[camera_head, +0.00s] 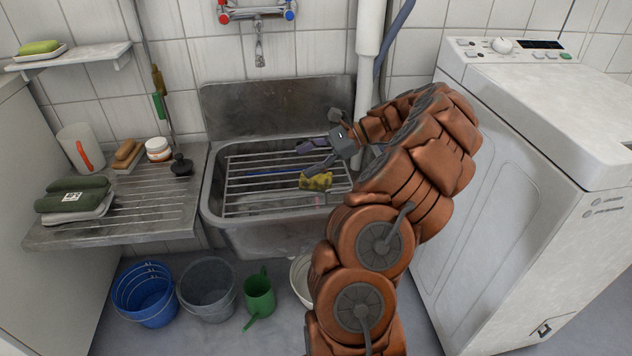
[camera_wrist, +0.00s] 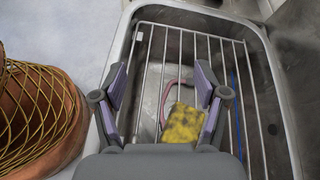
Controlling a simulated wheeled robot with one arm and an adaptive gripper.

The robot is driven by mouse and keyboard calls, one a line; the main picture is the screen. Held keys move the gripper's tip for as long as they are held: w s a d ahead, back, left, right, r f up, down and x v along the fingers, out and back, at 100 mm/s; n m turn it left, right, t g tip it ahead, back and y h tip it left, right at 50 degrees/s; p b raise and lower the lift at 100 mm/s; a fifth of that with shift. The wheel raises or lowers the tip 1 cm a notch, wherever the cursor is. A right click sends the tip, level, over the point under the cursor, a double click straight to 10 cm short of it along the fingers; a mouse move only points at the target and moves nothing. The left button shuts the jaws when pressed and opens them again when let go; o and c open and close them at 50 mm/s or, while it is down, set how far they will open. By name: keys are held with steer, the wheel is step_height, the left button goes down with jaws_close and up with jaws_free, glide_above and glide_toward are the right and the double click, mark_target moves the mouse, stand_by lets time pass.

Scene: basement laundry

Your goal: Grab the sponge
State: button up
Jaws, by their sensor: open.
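A yellow sponge (camera_head: 316,181) with dark mottling lies on the wire rack (camera_head: 240,190) over the metal sink. In the wrist view the sponge (camera_wrist: 183,123) sits between the finger lines, nearer the right finger and close to the gripper's base in the picture. My gripper (camera_head: 309,157) is above the rack and just over the sponge, its purple-lined fingers spread. In the wrist view the gripper (camera_wrist: 161,82) is open, with nothing held. The palm's edge comes close to the sponge's lower side in that view. I cannot tell the exact height gap.
The sink rim (camera_wrist: 115,65) surrounds the rack. A pinkish loop (camera_wrist: 164,98) lies beside the sponge. The left drainboard (camera_head: 140,215) holds folded green cloths (camera_head: 75,197) and a jar (camera_head: 158,149). A white washer (camera_head: 500,190) stands right.

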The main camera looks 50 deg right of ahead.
mark_target(320, 176)
steer(key=s+d+f+m+t+h, duration=0.1)
steer(key=s+d+f+m+t, duration=0.2)
steer(key=d, duration=0.4)
steer(key=s+d+f+m+h, duration=0.2)
steer(key=s+d+f+m, duration=0.1)
steer(key=s+d, duration=0.25)
steer(key=b+x, duration=0.1)
steer(key=x, duration=0.3)
steer(key=b+x, duration=0.1)
steer(key=x, duration=0.3)
steer(key=w+b+x, duration=0.1)
steer(key=x, duration=0.3)
steer(key=shift+d+r+b, duration=0.35)
steer(key=shift+r+b, duration=0.05)
steer(key=c, duration=0.6)
